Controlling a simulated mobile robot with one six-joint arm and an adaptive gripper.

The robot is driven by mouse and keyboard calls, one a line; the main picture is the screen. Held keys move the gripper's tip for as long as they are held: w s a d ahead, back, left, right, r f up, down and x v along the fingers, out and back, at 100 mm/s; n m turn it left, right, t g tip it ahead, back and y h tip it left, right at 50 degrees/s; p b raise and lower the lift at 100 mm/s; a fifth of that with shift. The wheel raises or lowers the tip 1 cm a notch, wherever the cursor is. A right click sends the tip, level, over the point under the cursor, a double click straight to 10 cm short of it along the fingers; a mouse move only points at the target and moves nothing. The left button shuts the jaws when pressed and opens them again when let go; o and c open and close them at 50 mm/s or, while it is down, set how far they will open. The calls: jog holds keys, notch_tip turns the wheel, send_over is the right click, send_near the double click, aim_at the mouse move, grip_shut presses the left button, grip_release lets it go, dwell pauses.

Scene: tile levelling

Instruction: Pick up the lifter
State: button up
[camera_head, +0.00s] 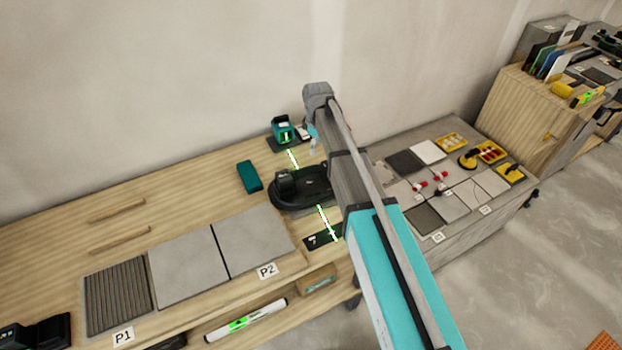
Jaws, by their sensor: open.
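A black device with a rounded base and raised top part (290,190) sits on the wooden bench, left of my arm, which hides its right side. It may be the lifter. A smaller yellow-and-black tool with a round base (468,159) stands on the grey table at the right, and it could also be a lifter. I cannot tell which one is meant. My arm reaches up from the lower right over the bench, ending in a grey joint.
A teal laser level (283,130) throws a green line across the bench. A teal box (249,176), grey tiles (187,265) and a ribbed panel (118,297) lie to the left. The grey table (385,235) holds tiles and yellow trays (451,142). The back wall is close.

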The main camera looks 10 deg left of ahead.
aim_at(311, 169)
jog(key=s+r+n+p, duration=0.1)
jog(key=n, duration=0.2)
jog(key=s+r+n+p, duration=0.1)
jog(key=r+n, duration=0.1)
jog(key=s+a+r+n+p, duration=0.1)
jog(key=n, duration=0.2)
jog(key=shift+s+a+r+n+p, duration=0.1)
jog(key=shift+s+r+n+p, duration=0.1)
jog(key=shift+s+n+p, duration=0.15)
jog(key=shift+f, duration=0.2)
notch_tip(311, 169, down, 8)
jog(key=b, duration=0.8)
jog(key=shift+f+b, duration=0.15)
jog(key=shift+b, duration=0.15)
jog(key=shift+f, duration=0.1)
jog(key=shift+a+f+b, duration=0.15)
jog(key=shift+f+b, duration=2.35)
jog(key=shift+b, duration=0.1)
jog(key=shift+f, duration=0.2)
grip_shut()
